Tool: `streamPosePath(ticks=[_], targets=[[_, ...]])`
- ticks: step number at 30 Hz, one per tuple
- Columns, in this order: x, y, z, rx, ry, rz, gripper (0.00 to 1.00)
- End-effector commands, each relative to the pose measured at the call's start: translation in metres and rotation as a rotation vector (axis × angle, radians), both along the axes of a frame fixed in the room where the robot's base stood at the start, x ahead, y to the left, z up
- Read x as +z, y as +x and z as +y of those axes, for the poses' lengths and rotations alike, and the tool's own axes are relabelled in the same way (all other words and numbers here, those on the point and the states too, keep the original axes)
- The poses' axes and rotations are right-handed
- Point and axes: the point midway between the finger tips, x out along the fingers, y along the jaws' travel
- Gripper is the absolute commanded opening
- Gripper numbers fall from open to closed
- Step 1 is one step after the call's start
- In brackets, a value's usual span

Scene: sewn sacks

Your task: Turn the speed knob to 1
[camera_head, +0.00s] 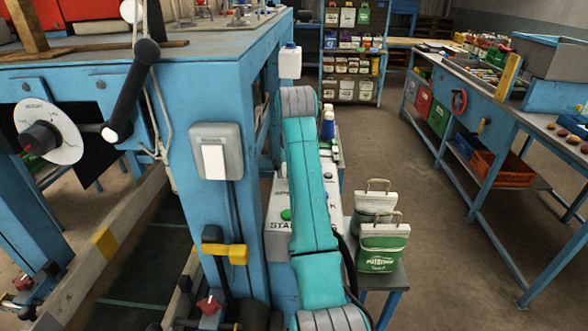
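I cannot pick out a speed knob for certain. A grey control box (279,235) stands right of the blue machine post, partly hidden behind my teal arm. It carries a green button (286,214) and lettering beginning "STA"; the rest of its face is covered. At the left, a white dial (62,143) with a dark knob (40,138) sits on the blue machine frame; its label seems to read "HEIGHT" or "WEIGHT", but is too small to be sure. My gripper does not show; only my arm links are visible.
A black-handled lever (133,88) juts out at the left. A grey switch box (216,151) and a yellow handle (230,253) are on the post. Sacks (382,245) stand on a small table right of my arm. Open floor (455,255) lies before the right workbench (490,100).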

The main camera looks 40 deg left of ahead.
Motion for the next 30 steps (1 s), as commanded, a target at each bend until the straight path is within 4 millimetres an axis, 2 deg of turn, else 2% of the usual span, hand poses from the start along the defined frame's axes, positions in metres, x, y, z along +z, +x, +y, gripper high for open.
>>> streamPosePath(ticks=[1, 2, 6, 8, 9, 20, 30], targets=[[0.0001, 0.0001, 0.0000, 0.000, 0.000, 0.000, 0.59], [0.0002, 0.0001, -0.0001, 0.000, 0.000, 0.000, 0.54], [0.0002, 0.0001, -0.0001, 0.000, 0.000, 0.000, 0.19], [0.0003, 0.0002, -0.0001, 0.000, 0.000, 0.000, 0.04], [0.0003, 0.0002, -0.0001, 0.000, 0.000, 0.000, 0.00], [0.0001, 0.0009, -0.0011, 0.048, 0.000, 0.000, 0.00], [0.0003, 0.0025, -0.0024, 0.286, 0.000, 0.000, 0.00]])
